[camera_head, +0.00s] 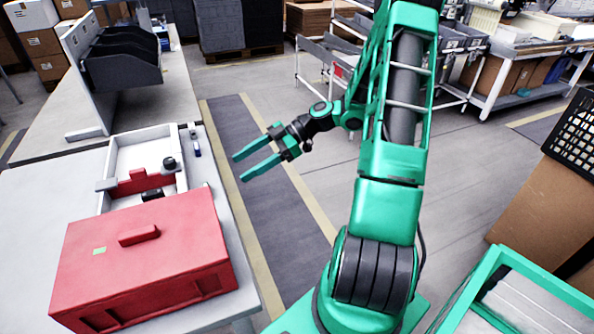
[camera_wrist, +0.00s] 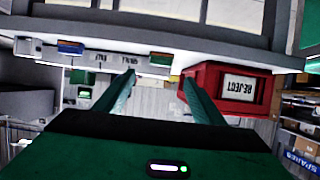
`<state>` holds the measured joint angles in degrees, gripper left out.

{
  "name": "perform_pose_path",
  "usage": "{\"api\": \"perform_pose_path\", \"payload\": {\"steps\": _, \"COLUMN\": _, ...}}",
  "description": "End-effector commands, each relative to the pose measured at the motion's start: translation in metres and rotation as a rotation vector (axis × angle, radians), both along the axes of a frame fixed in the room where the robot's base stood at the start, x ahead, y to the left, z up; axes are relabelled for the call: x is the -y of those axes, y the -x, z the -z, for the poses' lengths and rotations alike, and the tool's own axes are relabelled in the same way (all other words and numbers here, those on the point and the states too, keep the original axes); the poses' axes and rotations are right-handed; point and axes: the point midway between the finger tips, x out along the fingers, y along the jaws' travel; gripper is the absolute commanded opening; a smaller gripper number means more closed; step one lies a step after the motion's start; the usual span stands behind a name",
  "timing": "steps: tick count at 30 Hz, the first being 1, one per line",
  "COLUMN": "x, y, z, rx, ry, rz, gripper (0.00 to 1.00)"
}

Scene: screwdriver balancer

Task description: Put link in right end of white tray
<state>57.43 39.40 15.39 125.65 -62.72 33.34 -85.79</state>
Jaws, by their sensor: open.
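The white tray (camera_head: 137,153) lies on the light table at the left in the head view. A red block-like part (camera_head: 140,182) and a dark rounded part (camera_head: 170,163) are at its near end. Another dark piece (camera_head: 152,195) shows close to the red toolbox, which hides the tray's near edge. I cannot tell which of these, if any, is the link. My gripper (camera_head: 238,168) is open and empty, held in the air to the right of the table, apart from the tray. In the wrist view my gripper's fingers (camera_wrist: 158,90) are spread with nothing between them.
A large red toolbox (camera_head: 140,265) stands on the table's near part. A grey bin rack (camera_head: 120,65) stands behind. The wrist view shows a red bin marked REJECT (camera_wrist: 258,88). The aisle floor is clear.

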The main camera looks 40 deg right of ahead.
Motion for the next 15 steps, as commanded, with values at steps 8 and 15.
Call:
{"api": "perform_pose_path", "payload": {"steps": 8, "x": -0.007, "y": 0.031, "z": 0.009, "rx": -0.296, "ry": 0.196, "rz": 0.040, "gripper": 0.63}}
{"api": "perform_pose_path", "payload": {"steps": 15, "x": 0.007, "y": 0.079, "z": 0.002, "rx": -0.631, "ry": 0.437, "rz": 0.240, "gripper": 0.63}}
